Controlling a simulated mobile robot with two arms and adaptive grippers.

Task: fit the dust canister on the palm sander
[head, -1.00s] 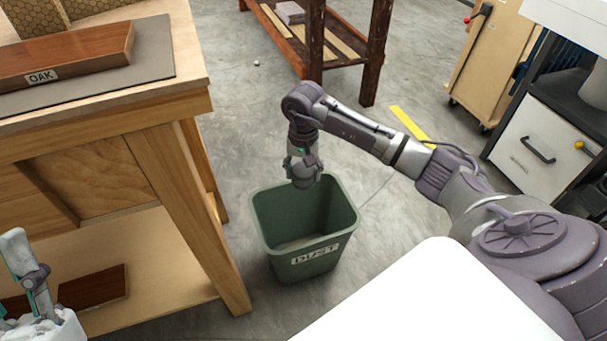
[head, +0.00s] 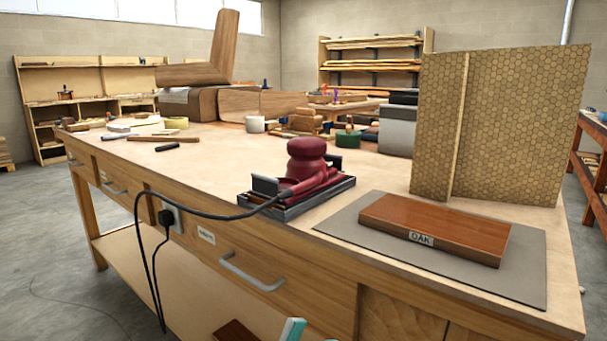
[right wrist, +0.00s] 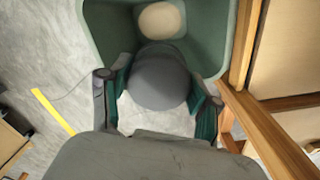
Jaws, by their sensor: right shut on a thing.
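The palm sander (head: 305,162), dark red with a black cord, sits in a dark shallow tray (head: 330,190) near the bench's front edge. In the right wrist view my right gripper (right wrist: 160,100) is shut on a grey rounded thing, the dust canister (right wrist: 160,78), held between its two teal-lined fingers. The canister is over the mouth of the green bin (right wrist: 105,30). A pale tan round patch (right wrist: 161,20) shows inside the bin.
An oak block (head: 435,228) lies on a grey mat (head: 525,265) right of the sander, with honeycomb panels (head: 520,130) standing behind. Bench wood (right wrist: 275,125) is close beside the bin.

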